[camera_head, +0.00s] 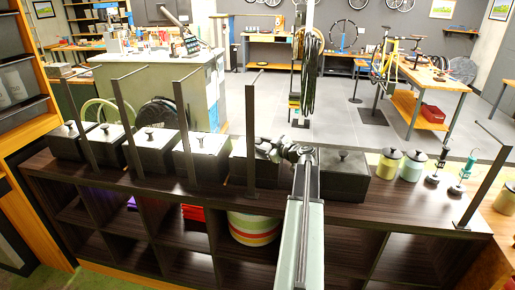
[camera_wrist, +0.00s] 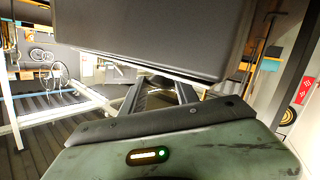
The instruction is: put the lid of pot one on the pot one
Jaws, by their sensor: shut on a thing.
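A row of dark, box-shaped pots with knobbed lids stands along the shelf top, such as one pot (camera_head: 201,161) left of my arm and another pot (camera_head: 345,184) right of it. No label shows which is pot one. My gripper (camera_head: 270,152) is over the row between those two, in front of a partly hidden dark pot (camera_head: 240,172). In the wrist view my gripper's fingers (camera_wrist: 158,92) reach under the edge of a large dark grey body (camera_wrist: 160,35), which hides their tips. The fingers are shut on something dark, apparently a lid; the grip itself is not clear.
A green cabinet (camera_head: 245,90) and bench (camera_head: 425,80) stand behind.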

